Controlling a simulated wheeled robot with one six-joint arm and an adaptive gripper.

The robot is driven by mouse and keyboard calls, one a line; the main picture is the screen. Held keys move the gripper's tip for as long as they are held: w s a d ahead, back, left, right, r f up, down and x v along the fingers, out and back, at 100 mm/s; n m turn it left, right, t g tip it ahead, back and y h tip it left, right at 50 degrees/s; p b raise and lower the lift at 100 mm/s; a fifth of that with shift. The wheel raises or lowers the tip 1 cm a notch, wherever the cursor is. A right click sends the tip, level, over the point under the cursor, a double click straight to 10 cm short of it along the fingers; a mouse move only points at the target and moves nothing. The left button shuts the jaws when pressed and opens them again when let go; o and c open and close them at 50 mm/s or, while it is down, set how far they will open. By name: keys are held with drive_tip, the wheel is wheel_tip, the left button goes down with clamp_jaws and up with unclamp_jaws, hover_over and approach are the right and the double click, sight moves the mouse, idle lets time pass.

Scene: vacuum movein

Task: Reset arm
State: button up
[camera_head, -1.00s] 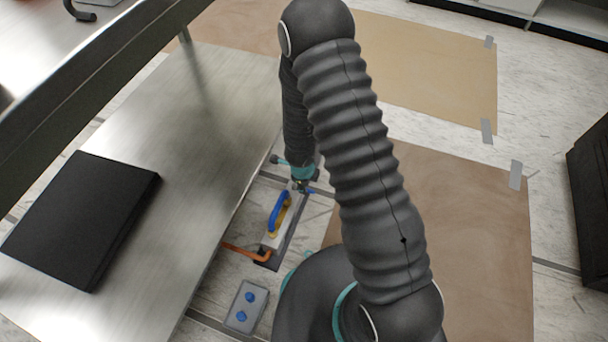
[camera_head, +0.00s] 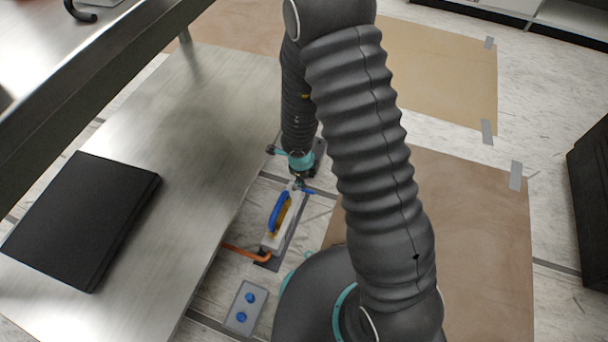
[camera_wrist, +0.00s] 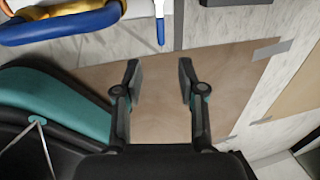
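My gripper (camera_wrist: 160,72) is open in the wrist view, with nothing between its two fingers. Beyond the fingers lie bare floor and a brown sheet. In the head view my arm reaches down beside the metal shelf, and the gripper is small and partly hidden near the blue-handled device on the floor. The blue handle (camera_head: 279,212) of that device shows in the head view, and a blue handle also shows at the top left of the wrist view (camera_wrist: 70,24). The gripper is apart from it.
A metal shelf (camera_head: 200,130) with a black flat box (camera_head: 80,215) stands at left. An orange hose (camera_head: 246,254) and a grey plate with two blue knobs (camera_head: 246,306) lie near the device. Brown sheets (camera_head: 470,215) cover the floor at right. A black cabinet (camera_head: 590,200) stands far right.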

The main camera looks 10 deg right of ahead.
idle(0.6)
drive_tip(key=s+a+r+n+y, duration=0.2)
drive_tip(key=a+r+n+y, duration=0.2)
drive_tip(key=a+n, duration=0.4)
drive_tip(key=s+r+n+g+y, duration=0.2)
drive_tip(key=s+r+n, duration=0.3)
drive_tip(key=r+n, duration=0.5)
drive_tip(key=s+d+r+n+t+h+p, duration=0.1)
drive_tip(key=s+d+r, duration=0.3)
drive_tip(key=r, duration=0.6)
drive_tip(key=s+d+r+n+t+h+p, duration=0.1)
drive_tip(key=s+d+r, duration=0.3)
drive_tip(key=d+r, duration=0.4)
drive_tip(key=s+d+r+n+t+h+p, duration=0.2)
drive_tip(key=d+r, duration=0.4)
drive_tip(key=r, duration=0.5)
drive_tip(key=s+n+t+h, duration=0.1)
drive_tip(key=s, duration=0.1)
drive_tip(key=shift+s+r+t, duration=0.3)
drive_tip(key=shift+r, duration=0.1)
